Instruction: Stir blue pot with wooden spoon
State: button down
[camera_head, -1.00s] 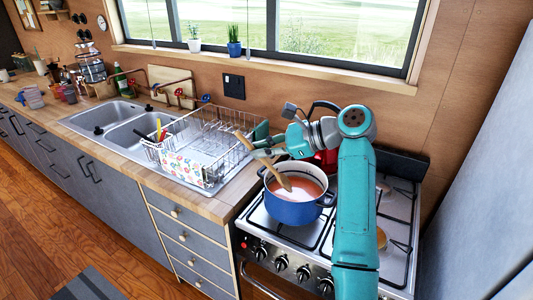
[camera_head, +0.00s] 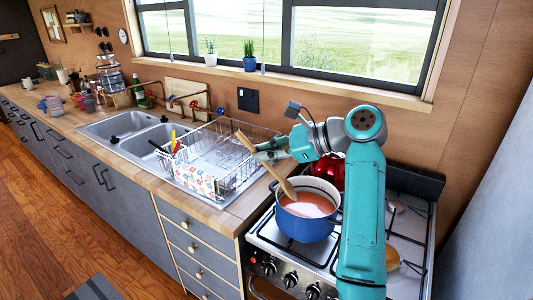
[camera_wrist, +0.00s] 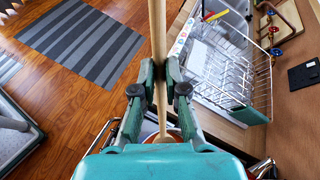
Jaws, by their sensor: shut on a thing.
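The blue pot (camera_head: 307,224) stands on the stove and holds an orange-red liquid (camera_head: 308,205). My gripper (camera_head: 268,153) is above and to the left of the pot, shut on the wooden spoon (camera_head: 260,158). I cannot tell whether the tip touches the rim or liquid. In the wrist view the spoon's shaft (camera_wrist: 158,40) runs between both fingers (camera_wrist: 160,88); the pot is mostly hidden below my gripper.
The stove (camera_head: 268,232) has bare grates around the pot, and a red pot (camera_head: 328,171) stands behind it. A wire dish rack (camera_head: 215,160) is close on the left, beside the double sink (camera_head: 135,130). The window wall is behind.

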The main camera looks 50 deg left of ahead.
jog(key=shift+r, duration=0.1)
dwell(0.3)
jog(key=shift+r, duration=2.4)
